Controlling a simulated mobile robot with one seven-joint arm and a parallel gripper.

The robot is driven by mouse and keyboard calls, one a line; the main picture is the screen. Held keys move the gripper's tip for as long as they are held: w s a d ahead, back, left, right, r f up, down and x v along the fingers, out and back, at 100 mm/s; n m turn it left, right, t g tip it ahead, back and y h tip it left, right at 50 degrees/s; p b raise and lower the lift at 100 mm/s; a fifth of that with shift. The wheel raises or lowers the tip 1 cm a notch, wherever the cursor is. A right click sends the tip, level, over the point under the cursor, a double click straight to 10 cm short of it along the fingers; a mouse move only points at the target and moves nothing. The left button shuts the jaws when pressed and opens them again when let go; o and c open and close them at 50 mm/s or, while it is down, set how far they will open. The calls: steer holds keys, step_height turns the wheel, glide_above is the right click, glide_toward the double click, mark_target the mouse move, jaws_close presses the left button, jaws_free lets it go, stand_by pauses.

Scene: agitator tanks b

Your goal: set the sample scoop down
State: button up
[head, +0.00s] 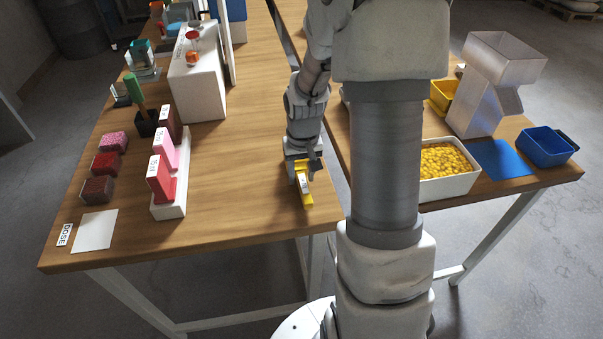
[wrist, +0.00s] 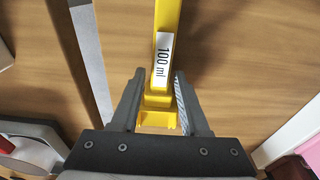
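The sample scoop (head: 305,188) is yellow with a white "100 ml" label. In the head view it is at my gripper (head: 302,164), over the wooden table near its front right corner. In the wrist view the scoop (wrist: 167,20) runs up from between the two fingers of my gripper (wrist: 160,78). The fingers flank its near end closely and appear shut on it. Whether the scoop touches the table cannot be told. Its far end is outside the wrist view.
The wooden table (head: 240,150) is bare left of my gripper. A white rack (head: 172,208) with pink and red blocks stands further left. Across a gap, the right table holds a white bin of yellow pieces (head: 446,162), a hopper (head: 480,105) and a blue bin (head: 545,150).

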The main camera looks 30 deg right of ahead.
mark_target(303, 179)
steer(key=shift+o, duration=0.6)
steer(key=shift+r, duration=0.1)
steer(key=shift+r, duration=0.2)
step_height(303, 179, up, 12)
steer(key=s+p, duration=0.1)
steer(key=p, duration=0.1)
steer(key=shift+s+a, duration=0.15)
steer(key=shift+a, duration=0.05)
steer(key=shift+f, duration=0.15)
